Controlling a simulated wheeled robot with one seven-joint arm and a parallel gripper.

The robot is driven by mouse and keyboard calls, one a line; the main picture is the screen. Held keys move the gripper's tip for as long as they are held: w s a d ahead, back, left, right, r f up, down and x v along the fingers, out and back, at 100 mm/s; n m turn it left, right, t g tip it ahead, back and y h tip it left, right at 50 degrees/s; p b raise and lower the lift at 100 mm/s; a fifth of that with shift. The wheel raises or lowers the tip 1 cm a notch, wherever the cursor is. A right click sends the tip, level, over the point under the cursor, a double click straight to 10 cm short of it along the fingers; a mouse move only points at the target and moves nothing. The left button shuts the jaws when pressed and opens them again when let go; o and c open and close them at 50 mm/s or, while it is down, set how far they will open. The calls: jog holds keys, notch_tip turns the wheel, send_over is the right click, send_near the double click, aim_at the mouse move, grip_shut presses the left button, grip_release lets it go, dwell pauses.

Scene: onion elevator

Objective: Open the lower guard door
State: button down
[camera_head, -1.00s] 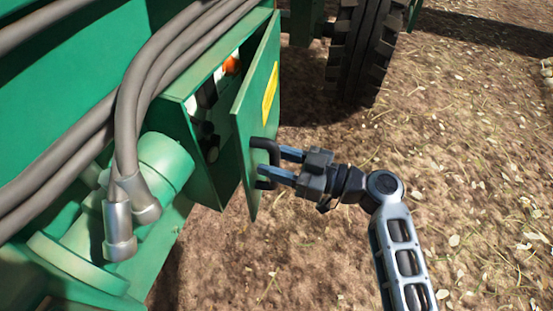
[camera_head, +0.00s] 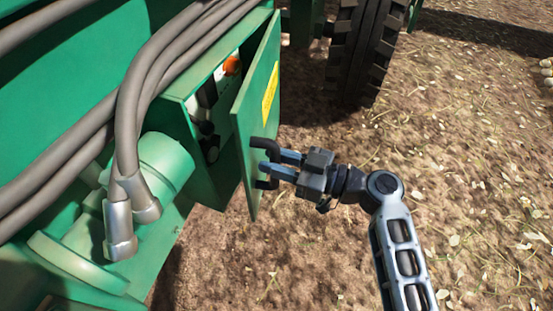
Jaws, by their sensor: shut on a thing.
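The green guard door (camera_head: 258,118) with a yellow label stands partly open, swung out from its green box on the machine's side. A dark handle (camera_head: 265,143) is on the door's outer face. My gripper (camera_head: 268,174) reaches in from the right and its fingers are shut on the handle, which they partly hide. Inside the box, an orange part (camera_head: 232,65) and some dark and pale parts show through the gap.
Thick grey hoses (camera_head: 130,100) with metal ends hang left of the box, over a green cylinder (camera_head: 165,165). A black tyre (camera_head: 362,50) stands behind the door.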

jog(key=shift+w+d, duration=0.2)
jog(key=shift+d, duration=0.2)
